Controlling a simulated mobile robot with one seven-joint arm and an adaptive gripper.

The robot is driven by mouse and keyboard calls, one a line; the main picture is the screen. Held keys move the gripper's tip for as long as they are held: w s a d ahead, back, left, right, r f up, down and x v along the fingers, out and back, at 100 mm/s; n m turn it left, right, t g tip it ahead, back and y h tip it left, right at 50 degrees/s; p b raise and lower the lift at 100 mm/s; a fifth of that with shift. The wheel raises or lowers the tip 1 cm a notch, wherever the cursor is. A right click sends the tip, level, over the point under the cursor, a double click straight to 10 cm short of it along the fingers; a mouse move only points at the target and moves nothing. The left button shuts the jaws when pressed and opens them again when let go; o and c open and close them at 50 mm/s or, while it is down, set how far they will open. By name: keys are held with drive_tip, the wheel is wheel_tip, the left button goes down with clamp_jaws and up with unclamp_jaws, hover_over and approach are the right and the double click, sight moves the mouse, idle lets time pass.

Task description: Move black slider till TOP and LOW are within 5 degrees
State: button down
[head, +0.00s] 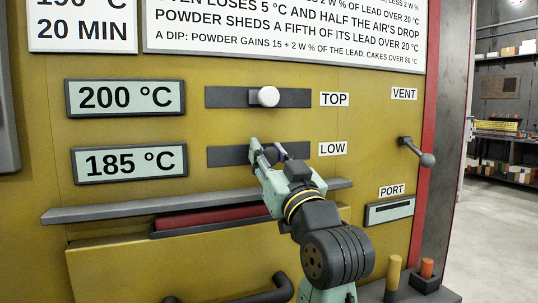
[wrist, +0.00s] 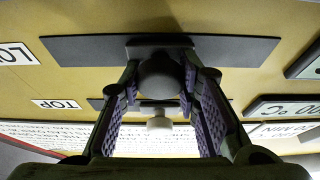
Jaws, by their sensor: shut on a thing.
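The black slider knob (wrist: 160,76) sits on the LOW track (head: 222,157), near the track's middle. My gripper (head: 267,152) is shut on this knob, one finger on each side, and partly hides it in the head view. The fingers also show in the wrist view (wrist: 161,85). The TOP slider has a white knob (head: 268,96) near the middle of its track (head: 228,97). The display in the TOP row (head: 125,97) reads 200 °C. The display in the LOW row (head: 130,163) reads 185 °C.
A grey ledge (head: 110,212) and a red strip (head: 205,218) lie below the LOW track. A VENT lever (head: 426,159) and a PORT panel (head: 390,212) are at the right. The LOW track is bare on both sides of the knob.

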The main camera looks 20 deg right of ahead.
drive_tip(key=shift+d, duration=0.1)
drive_tip(key=d, duration=0.4)
drive_tip(key=shift+d, duration=0.4)
drive_tip(key=c, duration=1.2)
unclamp_jaws()
drive_tip(key=v, duration=1.2)
drive_tip(key=shift+f, duration=0.1)
